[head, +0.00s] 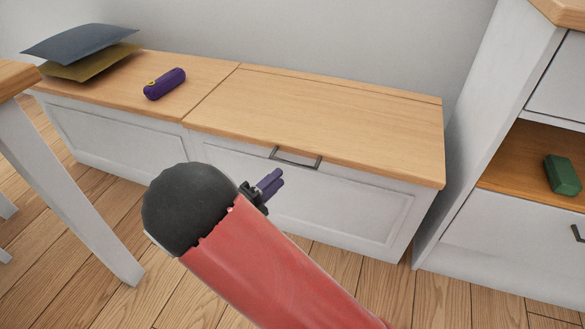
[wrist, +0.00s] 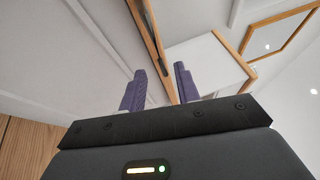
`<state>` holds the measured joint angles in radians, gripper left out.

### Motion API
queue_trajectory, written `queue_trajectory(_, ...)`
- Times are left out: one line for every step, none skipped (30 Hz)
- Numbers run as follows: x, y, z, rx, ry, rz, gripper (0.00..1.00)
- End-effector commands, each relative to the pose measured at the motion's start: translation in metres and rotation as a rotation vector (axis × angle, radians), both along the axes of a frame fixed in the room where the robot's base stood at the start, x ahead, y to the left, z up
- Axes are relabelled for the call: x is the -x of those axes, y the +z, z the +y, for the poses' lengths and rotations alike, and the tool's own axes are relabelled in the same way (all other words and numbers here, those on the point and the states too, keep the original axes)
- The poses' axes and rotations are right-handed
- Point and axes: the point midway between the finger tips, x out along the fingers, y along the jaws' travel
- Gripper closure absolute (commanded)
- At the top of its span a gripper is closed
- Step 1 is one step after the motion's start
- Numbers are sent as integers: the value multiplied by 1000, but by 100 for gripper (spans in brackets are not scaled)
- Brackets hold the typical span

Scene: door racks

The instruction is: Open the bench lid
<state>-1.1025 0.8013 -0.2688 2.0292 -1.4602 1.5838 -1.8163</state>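The bench lid (head: 330,105) is the right-hand wooden top of a long white bench; it lies flat and closed. A dark metal bar handle (head: 296,160) sits at its front edge. My gripper (head: 276,178) is in front of the bench, just below and left of the handle, with no visible contact. In the wrist view my gripper (wrist: 160,69) has its two purple fingers apart with nothing between them. The lid's wooden edge (wrist: 163,62) runs up the picture beyond the fingers, with a dark strip, seemingly the handle (wrist: 148,22), along it.
A purple cylinder (head: 165,84) and stacked cushions (head: 82,42) lie on the bench's left top, off the lid. A white cabinet (head: 482,120) holding a green block (head: 562,175) stands close at the right. A white table leg (head: 80,180) is at the left. Wooden floor (head: 115,285) is open in front.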

Motion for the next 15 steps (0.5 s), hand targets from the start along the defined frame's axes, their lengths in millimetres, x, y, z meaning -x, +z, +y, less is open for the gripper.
queue_trajectory(-1, -3, 3, 22, 11, 4, 68)
queue_trajectory(-3, -3, 3, 30, 15, 6, 68)
queue_trajectory(-6, -2, 1, 35, 16, 7, 68)
queue_trajectory(-8, -2, -1, 35, 16, 7, 68)
queue_trajectory(-11, -1, -4, 34, 15, 8, 68)
queue_trajectory(-16, 0, -8, 33, 15, 8, 68)
queue_trajectory(-19, 1, -12, 32, 14, 7, 68)
queue_trajectory(-23, 2, -16, 32, 13, 6, 68)
queue_trajectory(-28, 3, -20, 32, 14, 7, 68)
queue_trajectory(-32, 4, -24, 31, 13, 8, 68)
queue_trajectory(-35, 4, -27, 30, 13, 7, 68)
queue_trajectory(-39, 6, -31, 31, 14, 6, 68)
queue_trajectory(-42, 7, -34, 31, 13, 6, 68)
queue_trajectory(-45, 7, -36, 29, 13, 6, 68)
queue_trajectory(-48, 8, -39, 29, 14, 7, 68)
